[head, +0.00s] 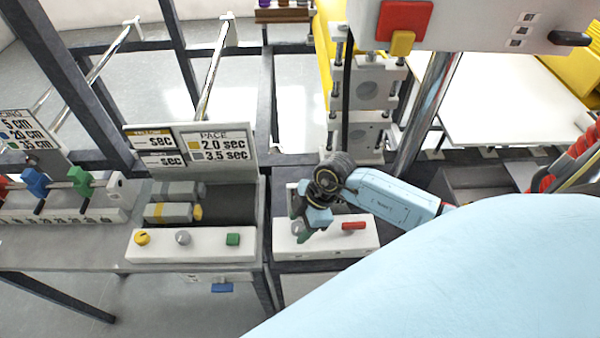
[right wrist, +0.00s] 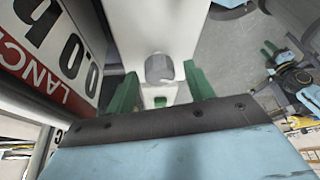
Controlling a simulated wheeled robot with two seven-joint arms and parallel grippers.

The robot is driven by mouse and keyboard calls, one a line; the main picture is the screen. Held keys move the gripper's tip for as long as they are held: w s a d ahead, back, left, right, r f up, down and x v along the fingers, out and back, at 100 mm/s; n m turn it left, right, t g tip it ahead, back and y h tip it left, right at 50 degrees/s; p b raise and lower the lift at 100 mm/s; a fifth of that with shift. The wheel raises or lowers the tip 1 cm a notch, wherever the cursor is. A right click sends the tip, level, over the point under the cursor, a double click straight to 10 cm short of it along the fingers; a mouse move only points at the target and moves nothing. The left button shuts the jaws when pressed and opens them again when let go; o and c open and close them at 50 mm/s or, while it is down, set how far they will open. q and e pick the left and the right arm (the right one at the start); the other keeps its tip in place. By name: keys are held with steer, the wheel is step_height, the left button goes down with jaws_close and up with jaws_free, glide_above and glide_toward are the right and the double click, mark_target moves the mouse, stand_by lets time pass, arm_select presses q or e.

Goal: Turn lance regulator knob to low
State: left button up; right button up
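A grey round knob (right wrist: 159,68) sits on a white panel (right wrist: 148,25) in the right wrist view. My right gripper (right wrist: 160,92) is open, with one green finger on each side of the knob and a visible gap to it. In the head view my right gripper (head: 306,232) is over the left part of a white control box (head: 325,246) with a red button (head: 353,226); the gripper mostly hides the knob there. A sign starting "LANC" (right wrist: 55,45) stands left of the knob. My left gripper (right wrist: 270,50) shows small at the right edge of the wrist view; its opening is unclear.
Left of the box is another white panel (head: 190,246) with yellow, grey and green controls. A PACE sign (head: 222,146) stands behind it. A metal post (head: 425,110) and a hanging white box (head: 475,28) are at the back right of my right gripper.

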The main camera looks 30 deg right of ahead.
steer(key=c, duration=1)
steer(key=shift+o, duration=0.2)
steer(key=shift+n, duration=0.3)
